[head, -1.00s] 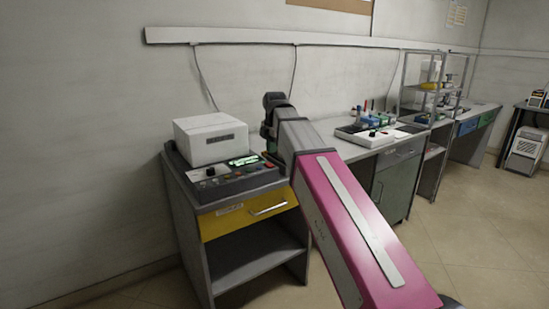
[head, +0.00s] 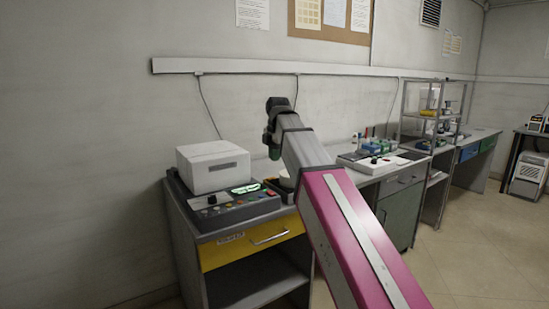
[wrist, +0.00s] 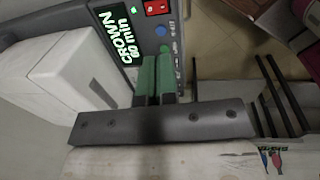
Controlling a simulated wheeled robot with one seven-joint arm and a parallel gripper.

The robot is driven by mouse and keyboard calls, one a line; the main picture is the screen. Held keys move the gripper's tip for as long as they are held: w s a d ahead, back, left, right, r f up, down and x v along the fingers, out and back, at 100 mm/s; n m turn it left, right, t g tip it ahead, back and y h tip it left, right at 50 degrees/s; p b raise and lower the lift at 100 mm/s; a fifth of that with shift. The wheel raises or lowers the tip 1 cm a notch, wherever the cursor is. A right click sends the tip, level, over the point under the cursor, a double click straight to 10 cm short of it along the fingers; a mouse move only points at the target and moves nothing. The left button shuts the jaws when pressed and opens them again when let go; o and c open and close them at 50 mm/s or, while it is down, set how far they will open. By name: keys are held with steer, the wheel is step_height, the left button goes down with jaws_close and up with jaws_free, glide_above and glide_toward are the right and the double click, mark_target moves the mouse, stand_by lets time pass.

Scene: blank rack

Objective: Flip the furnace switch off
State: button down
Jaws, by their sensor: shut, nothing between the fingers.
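The furnace (head: 213,168) is a white block on a dark grey base, standing on a bench. Its control panel (head: 232,207) has a lit green display (head: 246,188), a knob and coloured buttons. My gripper (wrist: 150,62) has green fingers, shut and empty, over the panel's edge. In the head view my gripper (head: 272,150) hangs above the panel's right end.
A yellow drawer (head: 250,246) with a handle is under the bench. Another bench (head: 400,176) to the right holds a tray of tools and a shelf rack.

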mark_target(270, 191)
steer(key=shift+w+a+r, duration=0.1)
steer(key=shift+w+a, duration=0.25)
steer(key=shift+w, duration=0.35)
steer(key=f, duration=0.4)
steer(key=w+f, duration=0.1)
steer(key=f, duration=0.4)
steer(key=a+f, duration=0.1)
steer(key=f, duration=0.4)
steer(key=shift+w, duration=0.2)
steer(key=shift+f, duration=0.2)
steer(key=shift+s, duration=0.1)
